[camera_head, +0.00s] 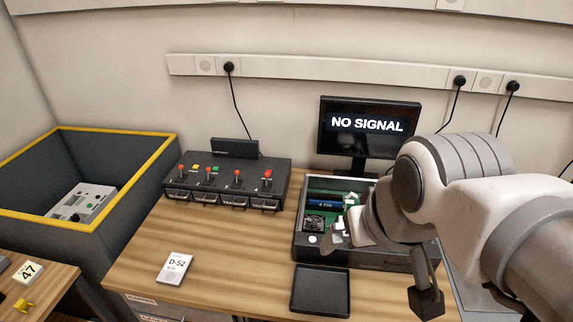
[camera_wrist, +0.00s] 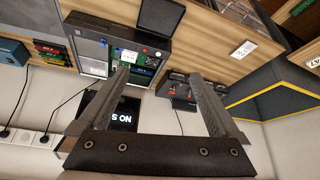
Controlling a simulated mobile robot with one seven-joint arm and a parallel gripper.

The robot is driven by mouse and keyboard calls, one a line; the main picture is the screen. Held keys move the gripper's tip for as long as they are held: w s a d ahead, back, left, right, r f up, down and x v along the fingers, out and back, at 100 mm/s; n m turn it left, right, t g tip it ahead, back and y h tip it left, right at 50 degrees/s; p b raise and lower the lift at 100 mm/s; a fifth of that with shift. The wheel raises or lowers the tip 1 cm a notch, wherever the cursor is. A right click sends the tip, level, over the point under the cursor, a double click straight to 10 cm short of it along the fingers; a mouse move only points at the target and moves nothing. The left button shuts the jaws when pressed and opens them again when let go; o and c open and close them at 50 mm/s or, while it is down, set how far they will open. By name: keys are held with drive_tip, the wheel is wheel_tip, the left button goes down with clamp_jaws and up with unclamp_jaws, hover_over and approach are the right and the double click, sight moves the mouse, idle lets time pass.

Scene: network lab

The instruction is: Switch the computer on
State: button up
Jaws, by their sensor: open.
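The computer is an open dark case (camera_head: 322,252) on the wooden bench, with green boards and a blue module labelled "4 (D5)" inside. A small white round button (camera_head: 313,239) is on its front left edge. The monitor (camera_head: 369,127) behind it reads "NO SIGNAL". My gripper (camera_wrist: 158,72) is open and empty in the wrist view, its two fingers spread wide. The case (camera_wrist: 88,48) also shows there, upside down, beyond the fingertips. In the head view my arm covers the right part of the case, and my gripper's fingers are mostly hidden over it.
A black tray (camera_head: 320,291) lies in front of the case. A black box with red levers (camera_head: 230,183) stands to its left. A white card "D-52" (camera_head: 176,269) lies on the bench. A grey bin with yellow rim (camera_head: 110,134) stands at the left. The bench between card and tray is clear.

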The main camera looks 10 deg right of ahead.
drive_tip(key=shift+f, duration=0.7)
